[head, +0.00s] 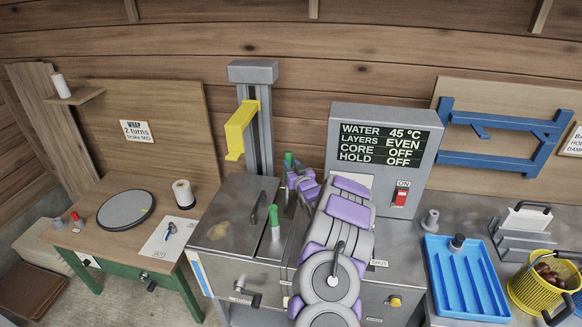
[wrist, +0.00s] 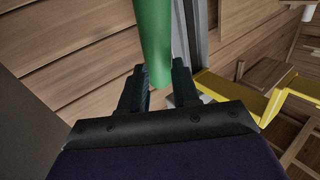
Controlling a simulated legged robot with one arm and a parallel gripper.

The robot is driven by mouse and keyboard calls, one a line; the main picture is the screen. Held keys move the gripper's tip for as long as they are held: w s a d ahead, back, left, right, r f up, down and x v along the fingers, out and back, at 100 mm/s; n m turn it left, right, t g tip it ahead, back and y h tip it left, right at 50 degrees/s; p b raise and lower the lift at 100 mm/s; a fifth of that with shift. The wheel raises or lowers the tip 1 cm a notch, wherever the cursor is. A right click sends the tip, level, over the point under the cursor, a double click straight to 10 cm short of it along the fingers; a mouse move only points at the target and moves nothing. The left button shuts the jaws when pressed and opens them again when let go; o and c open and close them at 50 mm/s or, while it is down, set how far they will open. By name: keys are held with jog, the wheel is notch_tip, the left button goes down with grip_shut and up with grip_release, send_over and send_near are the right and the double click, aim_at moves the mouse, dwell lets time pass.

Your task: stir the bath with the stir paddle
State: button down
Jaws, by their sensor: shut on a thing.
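My gripper (head: 290,182) is shut on a green handle (head: 289,160), seen upright above the steel bath (head: 228,236). In the wrist view the green handle (wrist: 155,40) stands between the two dark fingers of my gripper (wrist: 158,82). I take it to be the stir paddle; its lower end is hidden by my arm in the head view. A second green-topped piece (head: 274,214) stands upright on the bath's top, to the left of my arm. The bath's top left shows a flat metal lid with a dark bar handle (head: 254,208). The water is not visible.
A display box (head: 382,150) reads water 45 °C, layers even, core off, hold off. A yellow bracket (head: 238,130) hangs on a grey column behind the bath. A blue tray (head: 466,280) and yellow basket (head: 540,290) are at right; a wooden bench (head: 100,195) is at left.

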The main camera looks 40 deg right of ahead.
jog(key=shift+w+a+n+y, duration=0.2)
jog(key=shift+w+a, duration=0.1)
jog(key=shift+a, duration=0.35)
jog(key=shift+w+a+n+y, duration=0.1)
jog(key=shift+w+a+y, duration=0.15)
jog(key=shift+a, duration=0.35)
jog(key=c, duration=1.2)
grip_release()
jog(key=shift+a, duration=0.15)
jog(key=o, duration=0.4)
jog(key=shift+w+a+r, duration=0.1)
jog(key=shift+w+a, duration=0.1)
jog(key=shift+a, duration=0.1)
jog(key=shift+d, duration=0.5)
jog(key=shift+h, duration=0.35)
jog(key=shift+d+r+p+v, duration=0.1)
jog(key=shift+r+p+v, duration=0.45)
jog(key=shift+v, duration=2.8)
jog(key=shift+d+r+p+v, duration=0.25)
jog(key=shift+r+v, duration=0.6)
jog(key=shift+v, duration=2.5)
jog(key=shift+r+p+v, duration=0.45)
jog(key=shift+r+v, duration=0.25)
jog(key=shift+v, duration=2.6)
